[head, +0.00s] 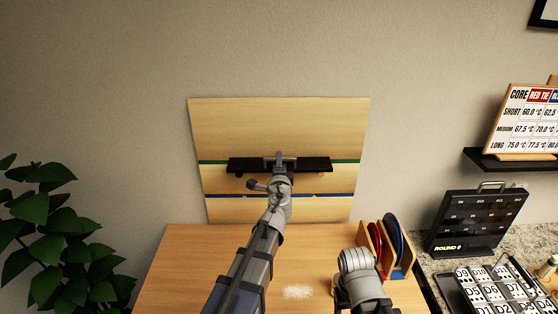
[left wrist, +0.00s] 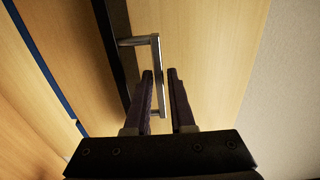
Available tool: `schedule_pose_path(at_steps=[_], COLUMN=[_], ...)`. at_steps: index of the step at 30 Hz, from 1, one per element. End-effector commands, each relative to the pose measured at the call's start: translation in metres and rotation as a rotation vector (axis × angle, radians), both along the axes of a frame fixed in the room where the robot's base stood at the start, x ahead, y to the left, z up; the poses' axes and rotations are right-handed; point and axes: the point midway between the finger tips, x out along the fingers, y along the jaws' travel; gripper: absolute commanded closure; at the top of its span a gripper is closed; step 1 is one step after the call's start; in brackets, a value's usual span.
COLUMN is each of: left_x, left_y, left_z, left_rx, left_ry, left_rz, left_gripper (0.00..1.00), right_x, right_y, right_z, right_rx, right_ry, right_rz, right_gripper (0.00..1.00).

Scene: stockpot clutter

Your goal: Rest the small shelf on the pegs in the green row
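The small shelf (head: 250,165) is a long black board lying across the green row (head: 345,161) of the upright wooden peg panel (head: 280,125). A peg (head: 239,175) shows just under its left part; I cannot tell how firmly the shelf bears on it. The silver handle (left wrist: 155,60) stands out from the shelf, whose dark edge (left wrist: 118,50) also shows in the left wrist view. My left gripper (head: 280,160) is at the handle; in the wrist view its two dark fingers (left wrist: 160,80) are apart, one on each side of the handle bar. My right gripper (head: 345,290) is low over the table, its fingers hidden.
A blue row (head: 330,195) crosses the panel below the shelf. A black case (head: 475,225) is further right; a plant (head: 60,235) is at left. The table's left part is clear.

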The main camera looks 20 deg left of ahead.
Motion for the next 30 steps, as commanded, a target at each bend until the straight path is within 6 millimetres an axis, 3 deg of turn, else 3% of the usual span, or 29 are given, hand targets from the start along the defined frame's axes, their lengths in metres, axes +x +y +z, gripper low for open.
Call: schedule_pose_path(at_steps=[30], left_x=[-0.029], left_y=[-0.008], left_z=[0.000], left_rx=[0.000], left_ry=[0.000], left_rz=[0.000], left_gripper=[0.78], right_x=[0.000], right_y=[0.000], right_z=[0.000], right_rx=[0.000], right_ry=[0.000], right_rz=[0.000], right_gripper=[0.35])
